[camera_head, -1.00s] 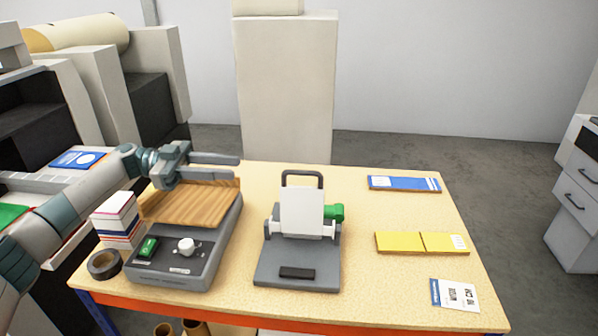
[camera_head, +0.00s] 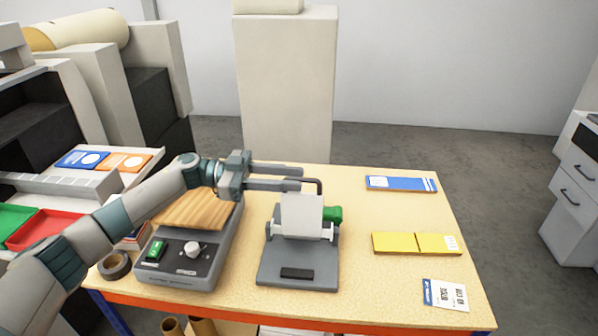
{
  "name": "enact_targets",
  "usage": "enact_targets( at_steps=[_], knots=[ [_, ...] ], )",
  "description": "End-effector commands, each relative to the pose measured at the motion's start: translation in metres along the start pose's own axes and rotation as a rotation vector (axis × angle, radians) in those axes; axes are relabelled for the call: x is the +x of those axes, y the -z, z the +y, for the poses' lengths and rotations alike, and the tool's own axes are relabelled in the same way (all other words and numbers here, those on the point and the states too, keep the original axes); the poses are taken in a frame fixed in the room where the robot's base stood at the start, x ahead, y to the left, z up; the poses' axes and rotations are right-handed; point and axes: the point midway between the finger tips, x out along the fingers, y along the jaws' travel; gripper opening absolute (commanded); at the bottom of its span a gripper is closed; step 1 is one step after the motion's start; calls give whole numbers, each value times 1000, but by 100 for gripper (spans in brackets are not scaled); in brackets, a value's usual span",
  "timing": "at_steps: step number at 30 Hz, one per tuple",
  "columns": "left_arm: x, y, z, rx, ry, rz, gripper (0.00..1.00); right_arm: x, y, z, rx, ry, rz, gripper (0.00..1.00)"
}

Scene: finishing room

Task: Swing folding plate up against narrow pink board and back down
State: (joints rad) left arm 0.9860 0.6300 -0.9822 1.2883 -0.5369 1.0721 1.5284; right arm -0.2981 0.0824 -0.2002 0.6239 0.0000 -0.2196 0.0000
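A folding device with a grey base (camera_head: 297,265) stands at the middle of the table. Its white plate (camera_head: 302,214) stands raised, with a black loop handle (camera_head: 320,186) at its top, partly covered by my gripper. I see no pink board; whether one is behind the white plate is hidden. My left gripper (camera_head: 301,178) comes in from the left, fingers apart and empty. Its fingertips are at the left side of the handle in the picture; I cannot tell whether they touch it. My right gripper is not in view.
A green knob (camera_head: 333,213) sits on the device's right side. A grey machine with a wooden top (camera_head: 190,208) stands left, near a tape roll (camera_head: 115,265).

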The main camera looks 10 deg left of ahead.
Motion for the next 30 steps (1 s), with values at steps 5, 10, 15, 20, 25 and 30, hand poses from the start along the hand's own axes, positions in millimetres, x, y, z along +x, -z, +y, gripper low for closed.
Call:
enact_targets(
  at_steps=[5,10,15,20,25,30],
  knots=[
    [19,1,0,-1,-1,0,29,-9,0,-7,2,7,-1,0],
    [25,0,0,-1,1,0,29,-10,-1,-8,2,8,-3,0],
    [26,-1,0,-1,1,0,29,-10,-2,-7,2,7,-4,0],
    [25,-1,0,-1,0,0,14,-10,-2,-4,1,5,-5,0],
    [25,0,0,0,1,0,0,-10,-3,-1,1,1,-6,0],
    [25,0,1,5,1,0,0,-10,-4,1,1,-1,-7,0]
  ],
)
